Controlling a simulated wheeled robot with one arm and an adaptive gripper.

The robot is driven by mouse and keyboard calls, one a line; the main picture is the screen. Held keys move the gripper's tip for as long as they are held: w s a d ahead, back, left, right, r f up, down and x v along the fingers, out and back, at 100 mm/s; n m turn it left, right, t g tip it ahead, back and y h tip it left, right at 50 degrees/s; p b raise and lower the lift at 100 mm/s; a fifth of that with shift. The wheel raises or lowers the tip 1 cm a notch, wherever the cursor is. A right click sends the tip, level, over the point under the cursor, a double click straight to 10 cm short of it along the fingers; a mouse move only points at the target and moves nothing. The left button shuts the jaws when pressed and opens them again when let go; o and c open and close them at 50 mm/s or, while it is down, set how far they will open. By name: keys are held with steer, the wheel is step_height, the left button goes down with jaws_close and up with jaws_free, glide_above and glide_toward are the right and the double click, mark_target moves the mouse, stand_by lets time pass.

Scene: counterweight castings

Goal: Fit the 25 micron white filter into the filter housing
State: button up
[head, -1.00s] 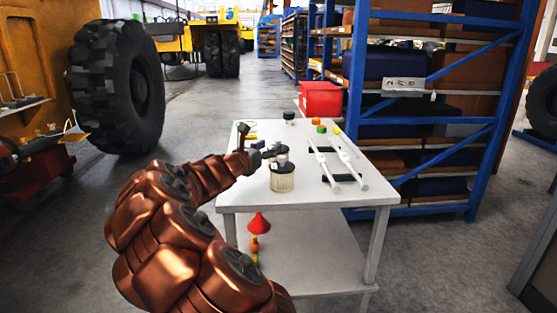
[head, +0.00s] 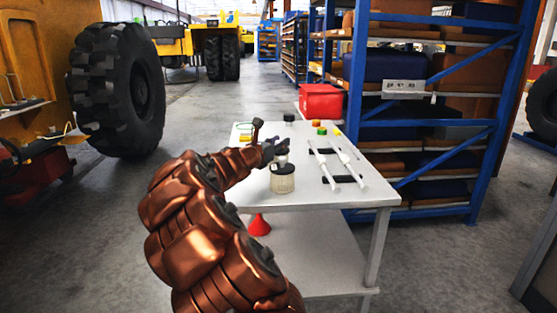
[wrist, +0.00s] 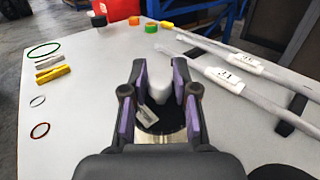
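The filter housing (head: 283,182) is a clear ribbed cylinder with a black lid and a pale knob on top, upright near the table's front. In the wrist view its black lid (wrist: 160,118), with a small tag, lies below my gripper. My gripper (wrist: 160,68) is open, its purple-padded fingers either side of the pale knob (wrist: 159,88); contact is unclear. Two long white filters lie side by side to the right: the nearer-in one (head: 323,163) and the outer one (head: 349,163). Their labels (wrist: 225,79) (wrist: 235,61) are too unclear to read surely.
The white table (head: 300,197) carries black rests under the filters. Orange (wrist: 153,28) and green (wrist: 151,28) caps sit at the back. Rings and yellow bars (wrist: 52,75) lie at the left. A red box (head: 321,101) and blue shelving (head: 362,100) stand behind.

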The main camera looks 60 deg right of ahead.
jaws_close()
steer(key=shift+r, duration=0.15)
stand_by(0.4)
